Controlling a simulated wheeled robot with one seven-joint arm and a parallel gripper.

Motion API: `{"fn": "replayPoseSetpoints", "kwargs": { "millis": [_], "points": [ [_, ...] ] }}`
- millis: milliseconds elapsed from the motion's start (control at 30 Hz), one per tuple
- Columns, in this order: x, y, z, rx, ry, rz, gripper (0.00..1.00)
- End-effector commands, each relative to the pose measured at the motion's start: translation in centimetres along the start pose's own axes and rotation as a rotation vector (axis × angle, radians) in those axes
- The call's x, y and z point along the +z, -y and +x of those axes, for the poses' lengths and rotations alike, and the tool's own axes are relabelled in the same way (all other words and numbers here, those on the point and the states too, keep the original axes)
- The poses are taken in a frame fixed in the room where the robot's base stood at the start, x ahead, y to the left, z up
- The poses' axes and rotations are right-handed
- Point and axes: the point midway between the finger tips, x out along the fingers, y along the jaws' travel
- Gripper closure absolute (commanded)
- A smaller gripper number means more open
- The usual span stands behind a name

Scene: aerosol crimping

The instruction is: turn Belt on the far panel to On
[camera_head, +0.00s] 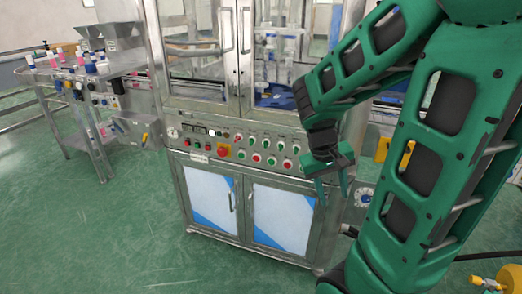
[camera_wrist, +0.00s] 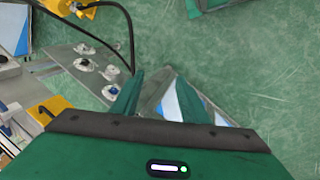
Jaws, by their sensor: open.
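My gripper (camera_head: 333,192) is open and empty, in front of the right end of the machine's front control panel in the head view. Its two green fingers also show in the wrist view (camera_wrist: 157,98), with nothing between them. The front control panel (camera_head: 240,143) carries rows of red and green buttons and a yellow-backed red button. Farther away at the left, a grey panel (camera_head: 105,102) with small knobs sits below the bottle table. The labels are too small to read, so I cannot tell which control is Belt or how it is set.
A glass-doored machine (camera_head: 215,60) stands in the middle, over cabinet doors (camera_head: 282,215). The table (camera_head: 110,66) at the left bears several bottles. In the wrist view, a metal plate (camera_wrist: 70,55) carries several round knobs, with a black cable nearby. Green floor (camera_head: 90,235) is clear at front left.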

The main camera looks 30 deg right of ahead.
Motion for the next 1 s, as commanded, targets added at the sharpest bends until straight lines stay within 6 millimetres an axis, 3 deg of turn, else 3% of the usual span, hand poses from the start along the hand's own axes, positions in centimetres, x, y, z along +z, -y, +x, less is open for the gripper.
{"fn": "replayPoseSetpoints", "kwargs": {
  "millis": [300, 567, 767, 1000],
  "points": [
    [-8.2, 0.5, 3.2, 0.340, -0.106, -0.207, 0.59],
    [-14.9, 2.9, 3.5, 0.642, -0.237, -0.440, 0.59],
    [-19.6, 6.9, 2.5, 0.884, -0.358, -0.655, 0.59],
    [-23.6, 14.3, 0.8, 1.159, -0.516, -0.931, 0.59]
  ]
}}
